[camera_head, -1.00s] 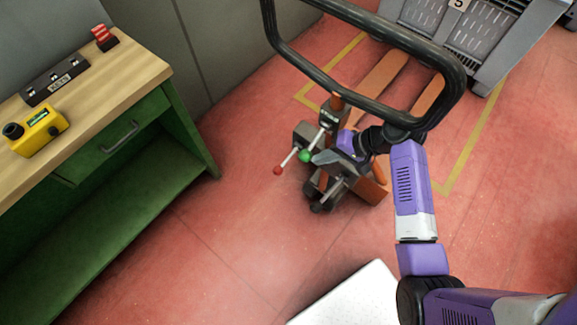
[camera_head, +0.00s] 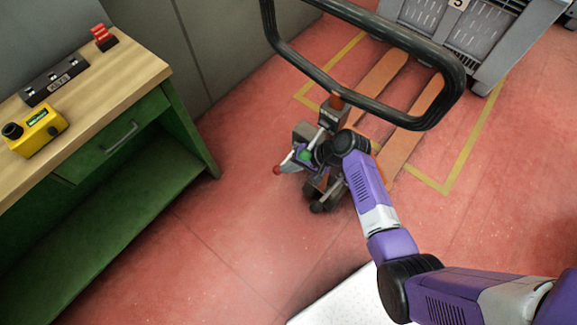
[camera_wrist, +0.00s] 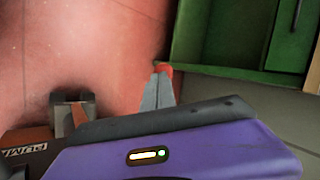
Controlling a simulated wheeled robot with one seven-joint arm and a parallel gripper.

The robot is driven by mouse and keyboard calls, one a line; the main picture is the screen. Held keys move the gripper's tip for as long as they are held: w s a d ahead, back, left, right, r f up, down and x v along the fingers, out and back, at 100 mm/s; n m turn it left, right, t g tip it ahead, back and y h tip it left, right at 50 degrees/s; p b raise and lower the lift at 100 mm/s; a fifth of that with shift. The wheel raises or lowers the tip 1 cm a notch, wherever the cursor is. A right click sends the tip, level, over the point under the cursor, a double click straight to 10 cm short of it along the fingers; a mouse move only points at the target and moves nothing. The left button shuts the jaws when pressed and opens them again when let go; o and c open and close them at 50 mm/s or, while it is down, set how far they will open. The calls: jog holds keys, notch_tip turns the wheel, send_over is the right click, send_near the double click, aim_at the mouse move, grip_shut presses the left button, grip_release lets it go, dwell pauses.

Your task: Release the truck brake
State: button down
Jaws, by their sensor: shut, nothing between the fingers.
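The pallet truck stands on the red floor, with a black loop handle (camera_head: 363,68) and orange forks (camera_head: 415,112). At its base are a lever with a red knob (camera_head: 277,170) and a green knob (camera_head: 305,155). No brake label is readable. My gripper (camera_head: 288,165) is shut and empty at these levers, its purple body hiding part of the mechanism. In the wrist view, the grey fingertips (camera_wrist: 161,78) overlap the lower edge of the red knob (camera_wrist: 163,67); I cannot tell whether they touch it.
A grey crate (camera_head: 477,35) is at top right. Floor between bench and truck is clear.

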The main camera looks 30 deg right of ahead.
dwell(0.3)
notch_tip(320, 180, down, 4)
jog(key=n+h, duration=0.1)
jog(key=h, duration=0.1)
jog(key=shift+r+t+h, duration=0.1)
jog(key=shift+t+h, duration=0.2)
jog(key=shift+h, duration=0.1)
jog(key=shift+r, duration=0.1)
jog(key=shift+r+p, duration=0.65)
jog(key=shift+r, duration=0.05)
jog(key=shift+f, duration=0.1)
